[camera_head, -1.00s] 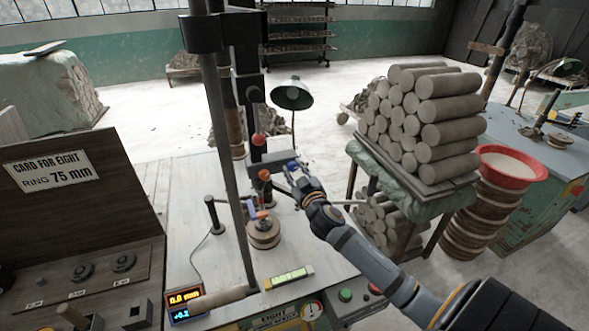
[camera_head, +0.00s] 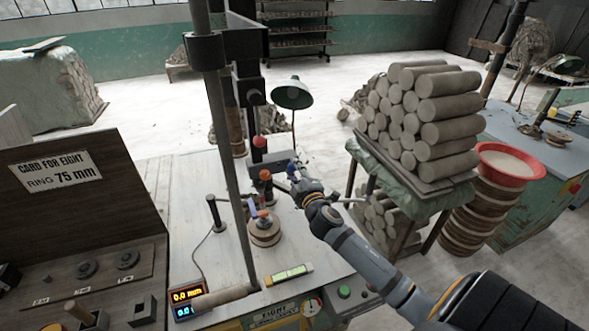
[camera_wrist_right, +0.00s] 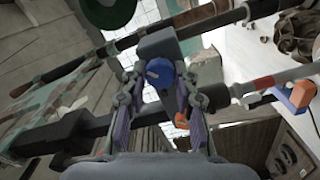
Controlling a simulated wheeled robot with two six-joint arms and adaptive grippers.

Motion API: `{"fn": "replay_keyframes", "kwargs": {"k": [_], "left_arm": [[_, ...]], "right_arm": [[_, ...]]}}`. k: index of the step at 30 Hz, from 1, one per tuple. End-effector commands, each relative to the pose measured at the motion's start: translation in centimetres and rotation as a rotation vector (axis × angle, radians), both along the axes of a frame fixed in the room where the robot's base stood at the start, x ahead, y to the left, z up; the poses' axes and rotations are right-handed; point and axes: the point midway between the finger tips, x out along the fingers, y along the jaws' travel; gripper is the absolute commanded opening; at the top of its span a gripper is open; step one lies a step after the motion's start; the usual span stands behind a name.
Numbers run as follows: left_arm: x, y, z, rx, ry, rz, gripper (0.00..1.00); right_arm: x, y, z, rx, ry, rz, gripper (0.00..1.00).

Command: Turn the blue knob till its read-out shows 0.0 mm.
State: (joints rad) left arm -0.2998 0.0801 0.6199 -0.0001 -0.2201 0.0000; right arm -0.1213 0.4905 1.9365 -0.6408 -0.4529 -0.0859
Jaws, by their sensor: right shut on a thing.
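The blue knob (camera_head: 291,168) sits at the end of a dark block on the press; only a small part of it shows in the head view. It is large in the right wrist view (camera_wrist_right: 159,73), between the two fingers. My right gripper (camera_head: 295,176) is shut on the blue knob, its arm reaching in from the lower right. The read-out (camera_head: 187,303) stands at the front left of the press table. Its upper orange line reads 0.0 mm and its lower blue line reads 0.0. My left gripper is not in view.
A tall grey post (camera_head: 226,150) rises in front of the press. A stack of clay rolls (camera_head: 425,115) on a stand is to the right, close to my arm. A card board (camera_head: 75,190) stands at left.

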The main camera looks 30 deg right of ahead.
Motion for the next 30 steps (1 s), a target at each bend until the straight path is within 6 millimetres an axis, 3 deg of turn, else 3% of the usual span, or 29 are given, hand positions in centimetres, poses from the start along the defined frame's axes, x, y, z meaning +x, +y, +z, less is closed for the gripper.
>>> {"fn": "replay_keyframes", "kwargs": {"k": [19, 20, 21, 25, 30], "left_arm": [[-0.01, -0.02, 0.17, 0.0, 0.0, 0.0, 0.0], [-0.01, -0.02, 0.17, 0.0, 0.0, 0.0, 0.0], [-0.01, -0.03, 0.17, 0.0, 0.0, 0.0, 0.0], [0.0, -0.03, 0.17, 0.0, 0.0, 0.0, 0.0], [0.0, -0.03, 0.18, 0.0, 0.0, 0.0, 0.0]], "right_arm": [[-0.02, -0.01, -0.1, -0.05, 0.013, -0.001, 0.0], [-0.02, -0.01, -0.1, -0.05, 0.013, -0.001, 0.3], [-0.02, -0.01, -0.1, -0.05, 0.013, -0.001, 0.36], [-0.01, 0.0, -0.09, -0.05, 0.013, -0.001, 0.52], [-0.01, -0.01, -0.06, -0.05, 0.013, 0.0, 0.52]]}}
